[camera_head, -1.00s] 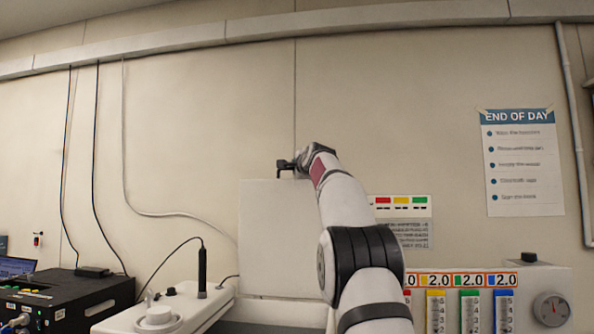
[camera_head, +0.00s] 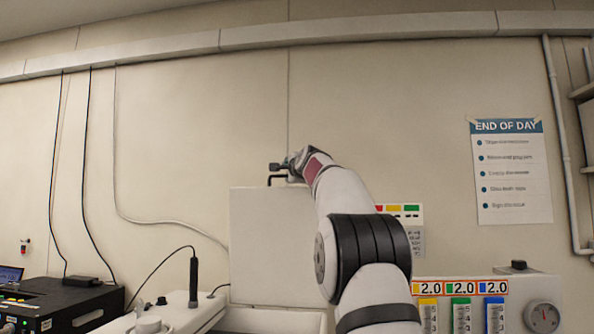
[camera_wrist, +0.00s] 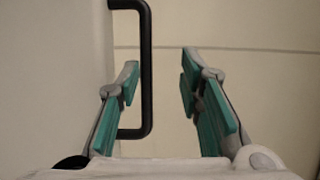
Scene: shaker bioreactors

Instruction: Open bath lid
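The bath lid (camera_head: 268,250) is a plain whitish panel standing raised, close to upright, in front of the wall in the head view. Its black bar handle (camera_head: 276,181) is at the top edge. My gripper (camera_head: 286,166) is at the handle, with its fingers small and partly merged with it. In the wrist view the black handle (camera_wrist: 147,75) lies beside the left finger, and the lid face (camera_wrist: 55,75) fills the left side. The two green-padded fingers of my gripper (camera_wrist: 160,85) are spread apart, with a wide gap right of the handle.
A white device with a knob (camera_head: 148,325) and a dark probe (camera_head: 194,280) on a cable stand left of the lid. A black box (camera_head: 60,305) is farther left. Right of my arm are coloured scales (camera_head: 461,315) and a gauge (camera_head: 542,317).

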